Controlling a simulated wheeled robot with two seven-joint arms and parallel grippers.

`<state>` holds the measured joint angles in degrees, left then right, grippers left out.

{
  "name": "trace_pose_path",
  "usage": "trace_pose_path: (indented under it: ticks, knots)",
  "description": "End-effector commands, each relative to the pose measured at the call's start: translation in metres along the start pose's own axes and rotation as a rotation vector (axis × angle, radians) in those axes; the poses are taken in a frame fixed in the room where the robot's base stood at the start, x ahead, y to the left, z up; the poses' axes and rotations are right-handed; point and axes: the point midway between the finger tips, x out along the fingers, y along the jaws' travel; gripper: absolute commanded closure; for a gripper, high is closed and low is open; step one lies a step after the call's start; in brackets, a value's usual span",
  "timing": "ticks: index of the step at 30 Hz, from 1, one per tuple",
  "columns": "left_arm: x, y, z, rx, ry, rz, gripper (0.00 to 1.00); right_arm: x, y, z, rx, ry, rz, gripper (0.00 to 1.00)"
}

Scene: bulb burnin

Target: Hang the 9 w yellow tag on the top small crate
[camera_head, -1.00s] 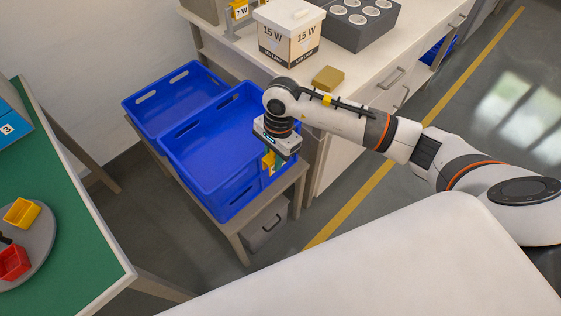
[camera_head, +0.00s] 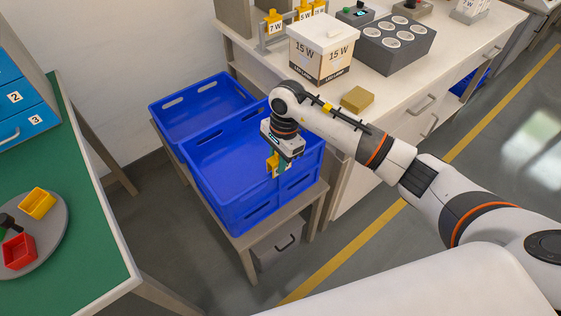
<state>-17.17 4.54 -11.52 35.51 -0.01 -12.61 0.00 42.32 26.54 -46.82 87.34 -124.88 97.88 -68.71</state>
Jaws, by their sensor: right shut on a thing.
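My right gripper (camera_head: 277,158) points down over the front of the blue crates and is shut on a small yellow tag (camera_head: 272,164). The tag hangs below the fingers; its lettering is too small to read. The blue front crate (camera_head: 225,195) is open and stands on a low table. A seam divides its front face, and the right part (camera_head: 302,182) looks like smaller crates, partly hidden by the gripper. I cannot tell whether the tag touches a rim. My left gripper is not in view.
Another blue crate (camera_head: 165,112) stands behind left. A bench (camera_head: 400,95) at the back holds a 15 W box (camera_head: 320,75), a grey holder (camera_head: 368,48), a gold block (camera_head: 357,99) and a rack (camera_head: 262,45) with yellow tags. A green table (camera_head: 75,210) is at the left.

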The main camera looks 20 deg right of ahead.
Motion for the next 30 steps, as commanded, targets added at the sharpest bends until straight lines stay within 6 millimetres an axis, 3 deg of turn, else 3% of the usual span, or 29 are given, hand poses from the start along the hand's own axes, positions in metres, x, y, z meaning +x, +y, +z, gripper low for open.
trace_pose_path:
  ticks: [12, 29, 30]
  knots:
    - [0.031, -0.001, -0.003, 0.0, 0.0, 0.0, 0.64, 0.034, 0.0, 0.006, 0.001, 0.0, 0.001, 0.97]
    - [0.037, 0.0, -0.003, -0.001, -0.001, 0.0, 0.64, 0.041, 0.0, 0.006, 0.001, 0.0, 0.001, 0.97]
    - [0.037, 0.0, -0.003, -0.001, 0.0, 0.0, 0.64, 0.041, 0.0, 0.006, 0.001, 0.0, 0.001, 0.7]
